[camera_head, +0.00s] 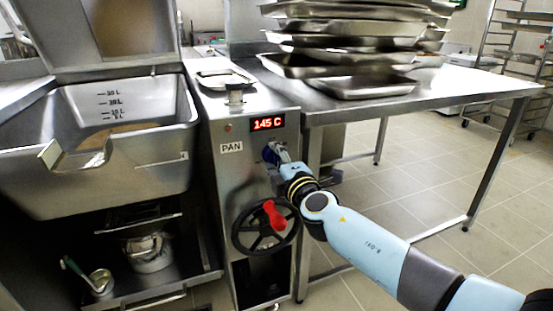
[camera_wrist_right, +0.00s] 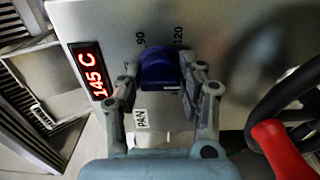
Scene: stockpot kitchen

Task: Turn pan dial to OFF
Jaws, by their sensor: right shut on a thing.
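The pan dial (camera_wrist_right: 158,70) is a blue knob on the steel front panel, with the marks 90 and 120 beside it in the right wrist view. In the head view it is mostly hidden behind my right gripper (camera_head: 277,154). My right gripper (camera_wrist_right: 161,85) has one finger on each side of the knob and is shut on it. I cannot tell which mark the knob points to, and no OFF mark is readable. The red display (camera_head: 268,123) above reads 145 C, and a PAN label (camera_head: 231,147) sits to the left. My left gripper is not in view.
Below the dial is a black handwheel (camera_head: 258,242) with a red handle (camera_head: 274,215), close to my right wrist. The large steel pan (camera_head: 180,112) stands left. A steel table (camera_head: 455,87) with stacked trays (camera_head: 365,87) stands right. Open tiled floor lies at right.

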